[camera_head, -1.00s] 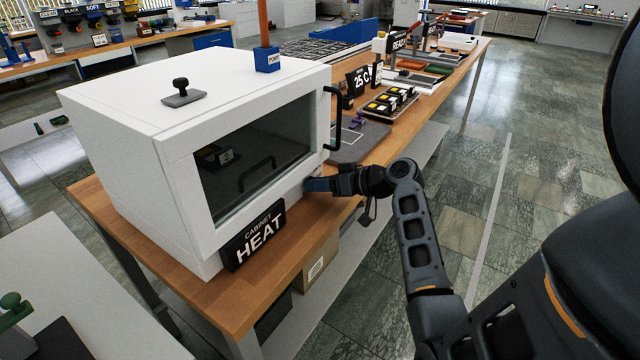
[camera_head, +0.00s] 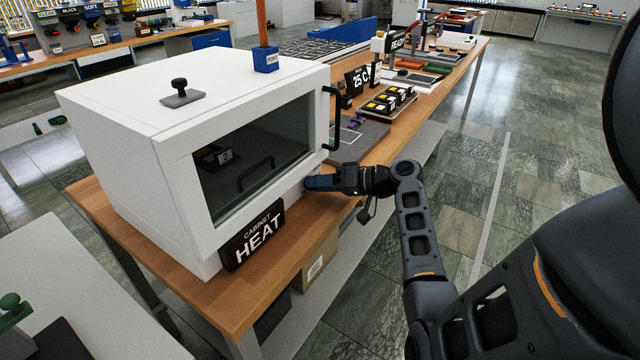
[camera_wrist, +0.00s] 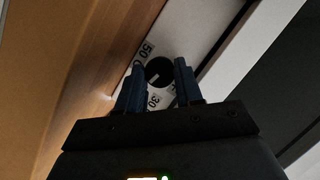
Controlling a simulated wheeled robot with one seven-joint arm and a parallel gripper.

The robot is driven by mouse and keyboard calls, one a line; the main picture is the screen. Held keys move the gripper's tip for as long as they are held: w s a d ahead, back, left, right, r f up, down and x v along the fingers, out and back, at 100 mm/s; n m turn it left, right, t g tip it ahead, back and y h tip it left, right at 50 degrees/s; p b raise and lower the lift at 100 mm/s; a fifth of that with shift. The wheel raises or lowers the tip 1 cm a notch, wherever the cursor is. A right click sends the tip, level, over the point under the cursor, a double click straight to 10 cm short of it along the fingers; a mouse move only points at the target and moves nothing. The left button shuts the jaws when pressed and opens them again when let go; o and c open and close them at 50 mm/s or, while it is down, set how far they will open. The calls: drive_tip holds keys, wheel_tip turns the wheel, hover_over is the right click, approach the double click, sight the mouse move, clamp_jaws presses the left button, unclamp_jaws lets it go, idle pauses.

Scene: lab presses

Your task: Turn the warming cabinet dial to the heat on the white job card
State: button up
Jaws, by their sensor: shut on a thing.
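The white warming cabinet (camera_head: 130,130) stands on the wooden bench with its glass door shut. A black CABINET HEAT sign (camera_head: 254,238) leans at its front. My gripper (camera_head: 310,183) is at the lower right of the cabinet's front; it also shows in the wrist view (camera_wrist: 158,78). Its blue fingers are shut on the round black dial (camera_wrist: 159,70), one on either side. A pale pointer mark shows on the dial. Labels 50 (camera_wrist: 146,50) and 30 (camera_wrist: 153,100) are readable around it; others are hidden by the fingers. I cannot clearly make out a white job card.
A black 25 C sign (camera_head: 361,80) stands on the bench beyond the cabinet, near a tray of black and yellow blocks (camera_head: 389,101). A grey mat (camera_head: 362,142) lies right of the cabinet. The door's black handle (camera_head: 333,118) stands above my gripper. The floor at right is clear.

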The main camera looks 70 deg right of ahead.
drive_tip(key=o, duration=1)
drive_tip(key=shift+o, duration=0.2)
drive_tip(key=b+v, duration=0.1)
drive_tip(key=v, duration=0.6)
drive_tip(key=shift+s, duration=0.4)
drive_tip(key=shift+r, duration=0.1)
